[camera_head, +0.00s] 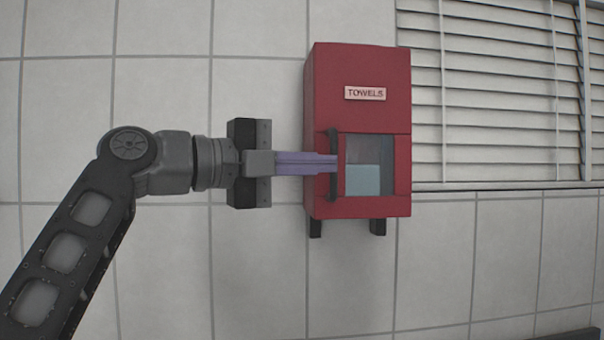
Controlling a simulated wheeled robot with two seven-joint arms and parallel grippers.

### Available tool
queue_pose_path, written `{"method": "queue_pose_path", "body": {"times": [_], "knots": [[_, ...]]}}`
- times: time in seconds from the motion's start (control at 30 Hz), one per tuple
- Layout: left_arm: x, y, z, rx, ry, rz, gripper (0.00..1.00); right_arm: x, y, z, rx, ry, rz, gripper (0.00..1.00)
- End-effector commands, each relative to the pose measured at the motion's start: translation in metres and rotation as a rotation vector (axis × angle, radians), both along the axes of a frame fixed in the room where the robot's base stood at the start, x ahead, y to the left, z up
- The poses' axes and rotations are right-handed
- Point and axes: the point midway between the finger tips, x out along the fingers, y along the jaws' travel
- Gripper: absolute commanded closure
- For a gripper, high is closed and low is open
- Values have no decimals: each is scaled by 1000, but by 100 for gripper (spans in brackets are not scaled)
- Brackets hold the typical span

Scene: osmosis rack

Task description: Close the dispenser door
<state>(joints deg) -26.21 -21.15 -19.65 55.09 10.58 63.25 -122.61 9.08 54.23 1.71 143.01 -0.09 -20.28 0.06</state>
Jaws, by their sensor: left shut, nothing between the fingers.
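The red dispenser (355,110) with a "TOWELS" label hangs on the tiled wall, right of centre in the head view. Its door (376,206) has a clear window in a red frame, with something pale blue behind it. A dark upright handle (332,190) runs along the door's left side. The door looks flush or nearly flush with the front; I cannot tell if it is fully closed. My left gripper (334,163) comes in from the left, its purple fingers shut and empty. The fingertips are at the handle and overlap it; contact cannot be told. My right gripper is not in view.
White blinds (490,100) cover a window at the upper right, close beside the dispenser. Two dark feet (377,227) stick out under the dispenser. The tiled wall below and to the left is bare. A dark edge shows at the bottom right.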

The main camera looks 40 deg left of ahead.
Motion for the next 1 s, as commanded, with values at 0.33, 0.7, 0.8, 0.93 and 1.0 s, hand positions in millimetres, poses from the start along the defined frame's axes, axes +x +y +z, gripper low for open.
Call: {"method": "queue_pose_path", "body": {"times": [0.33,0.7,0.8,0.93,1.0], "knots": [[-27,69,3,-2,2,-8,100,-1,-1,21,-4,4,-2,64],[-34,90,-2,2,5,-11,100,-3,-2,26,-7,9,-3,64],[-35,90,-2,1,5,-11,100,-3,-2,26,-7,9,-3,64],[-34,90,-2,1,5,-11,100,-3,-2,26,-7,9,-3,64],[-34,90,-2,1,5,-11,100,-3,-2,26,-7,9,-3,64]]}}
